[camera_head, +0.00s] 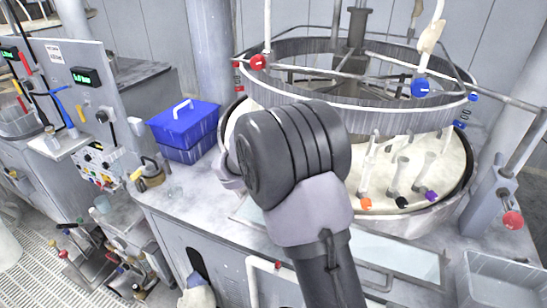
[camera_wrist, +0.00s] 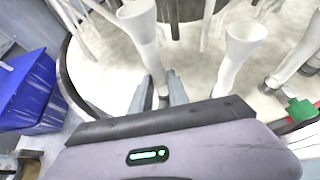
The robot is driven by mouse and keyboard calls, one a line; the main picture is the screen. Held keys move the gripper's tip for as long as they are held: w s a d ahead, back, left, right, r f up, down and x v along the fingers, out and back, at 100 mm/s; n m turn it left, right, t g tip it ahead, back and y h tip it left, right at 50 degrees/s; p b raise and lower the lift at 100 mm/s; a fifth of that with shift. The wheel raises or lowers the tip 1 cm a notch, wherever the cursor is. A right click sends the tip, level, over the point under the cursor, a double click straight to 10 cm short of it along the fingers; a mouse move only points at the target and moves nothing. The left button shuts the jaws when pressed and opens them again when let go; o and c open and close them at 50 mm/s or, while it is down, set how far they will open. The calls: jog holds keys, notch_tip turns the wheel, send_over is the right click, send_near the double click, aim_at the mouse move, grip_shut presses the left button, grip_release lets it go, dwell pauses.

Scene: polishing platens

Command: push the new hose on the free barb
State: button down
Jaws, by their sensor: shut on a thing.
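My gripper (camera_wrist: 163,90) is shut on a white hose (camera_wrist: 142,25) with a wide, flared upper end, seen in the wrist view. The hose stands slightly tilted, and its lower part goes down between the two grey fingers. A second white flared tube (camera_wrist: 238,48) stands just right of the fingers, apart from them. I cannot pick out the free barb; the hose's lower end is hidden by the gripper. In the head view my arm hides the gripper and the held hose. There, white tubes with orange (camera_head: 366,203), black (camera_head: 401,202) and purple (camera_head: 431,196) ends stand on the platen.
A round pale platen (camera_head: 440,165) lies under a grey ring frame (camera_head: 300,92) with red and blue knobs. A blue box (camera_head: 185,122) stands left of it and also shows in the wrist view (camera_wrist: 30,95). A green fitting (camera_wrist: 301,109) is at right. Several tubes crowd the gripper.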

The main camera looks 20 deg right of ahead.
jog(key=shift+f, duration=0.2)
jog(key=shift+f+b, duration=0.3)
jog(key=shift+b, duration=0.15)
jog(key=shift+f+b, duration=1.1)
jog(key=shift+f, duration=0.05)
jog(key=c, duration=1.2)
grip_release()
jog(key=p+v, duration=0.3)
jog(key=v, duration=1.4)
jog(key=shift+s+a+r, duration=0.15)
jog(key=shift+r, duration=0.05)
